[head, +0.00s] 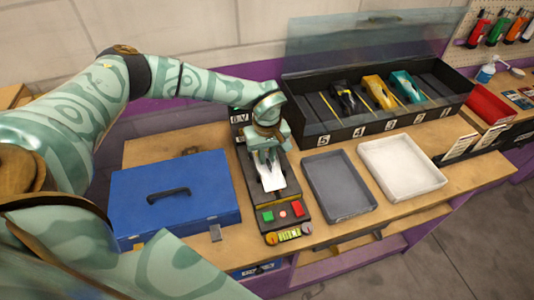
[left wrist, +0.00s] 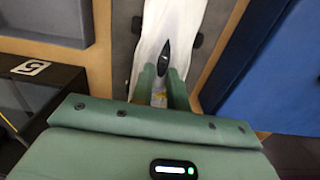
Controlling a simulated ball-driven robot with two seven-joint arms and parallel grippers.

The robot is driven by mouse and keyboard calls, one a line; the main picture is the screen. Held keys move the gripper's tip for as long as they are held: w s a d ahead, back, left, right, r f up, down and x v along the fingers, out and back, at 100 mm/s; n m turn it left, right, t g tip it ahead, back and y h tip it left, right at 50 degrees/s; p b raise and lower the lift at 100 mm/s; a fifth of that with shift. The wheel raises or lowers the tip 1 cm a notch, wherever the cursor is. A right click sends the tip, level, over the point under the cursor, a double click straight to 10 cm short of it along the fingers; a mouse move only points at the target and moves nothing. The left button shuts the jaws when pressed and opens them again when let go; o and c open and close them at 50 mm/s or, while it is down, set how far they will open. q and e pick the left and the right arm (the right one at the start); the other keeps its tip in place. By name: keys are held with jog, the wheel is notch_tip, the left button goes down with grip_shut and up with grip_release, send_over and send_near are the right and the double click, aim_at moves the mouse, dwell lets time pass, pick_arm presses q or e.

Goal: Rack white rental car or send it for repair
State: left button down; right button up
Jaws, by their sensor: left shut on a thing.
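The white car (head: 271,180) lies on the dark test stand (head: 246,180), which has a green button, a red button and a small display at its front. My left gripper (head: 266,157) reaches down over the car's rear part and is shut on it. In the left wrist view the gripper's fingers (left wrist: 160,84) close around the white car (left wrist: 172,28) near its dark cockpit. I cannot tell whether the car touches the stand. The black slot rack (head: 350,132) stands at the back right with numbered slots. My right gripper is not in view.
A grey tray (head: 313,163) and a white tray (head: 428,184) lie right of the stand. A blue toolbox (head: 140,200) stands close on the left. The rack holds a black car (head: 343,98), a yellow car (head: 376,85) and a teal car (head: 406,86); its clear lid is raised.

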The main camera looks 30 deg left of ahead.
aim_at(268, 157)
pick_arm(q)
jog(key=c, duration=1.4)
grip_release()
jog(key=shift+o, duration=0.2)
jog(key=shift+b, duration=0.45)
notch_tip(268, 157, up, 16)
jog(key=p, duration=0.1)
jog(key=shift+w+r, duration=0.2)
jog(key=shift+w, duration=0.05)
